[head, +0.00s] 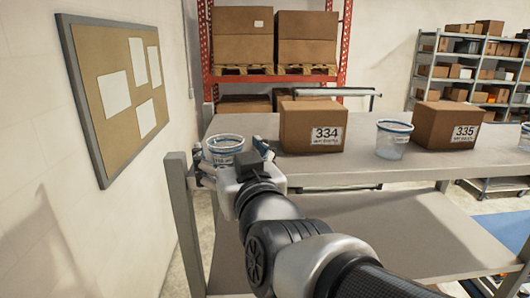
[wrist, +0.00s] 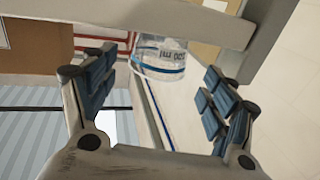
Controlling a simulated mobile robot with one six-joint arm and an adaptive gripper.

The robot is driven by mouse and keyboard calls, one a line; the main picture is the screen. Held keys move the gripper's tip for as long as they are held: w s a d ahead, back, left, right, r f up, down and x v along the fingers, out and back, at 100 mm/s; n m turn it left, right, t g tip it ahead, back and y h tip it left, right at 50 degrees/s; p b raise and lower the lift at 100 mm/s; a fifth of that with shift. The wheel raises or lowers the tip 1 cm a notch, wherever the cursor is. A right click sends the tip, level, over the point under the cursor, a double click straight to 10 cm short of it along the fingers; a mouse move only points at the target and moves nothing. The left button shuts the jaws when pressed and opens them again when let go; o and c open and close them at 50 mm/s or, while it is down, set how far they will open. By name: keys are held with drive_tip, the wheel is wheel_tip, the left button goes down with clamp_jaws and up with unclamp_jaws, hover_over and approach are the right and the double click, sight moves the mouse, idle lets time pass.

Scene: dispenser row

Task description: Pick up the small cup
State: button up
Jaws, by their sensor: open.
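A clear cup with a blue band (head: 224,146) stands at the left end of the grey table, just beyond my gripper. A similar clear cup (head: 394,140) stands between the two boxes, and part of another cup (head: 525,137) shows at the right edge. My gripper (wrist: 158,78) is open and empty. In the wrist view a cup with printed lettering (wrist: 160,55) appears ahead, between the spread fingers and apart from both. In the head view my wrist hides most of the fingers. The printed sizes are too small to read surely.
Box 334 (head: 312,126) and box 335 (head: 453,125) stand on the grey table (head: 345,172). A post (head: 183,215) rises at its left end, near my gripper. A wall board (head: 118,90) hangs left. Bare tabletop lies between box 334 and the middle cup.

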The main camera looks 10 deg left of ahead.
sight(222, 138)
drive_tip(key=p+x, duration=0.1)
drive_tip(key=x, duration=0.4)
drive_tip(key=shift+w+a+r, duration=0.1)
drive_tip(key=shift+w, duration=0.3)
drive_tip(key=shift+s, duration=0.1)
drive_tip(key=c, duration=1)
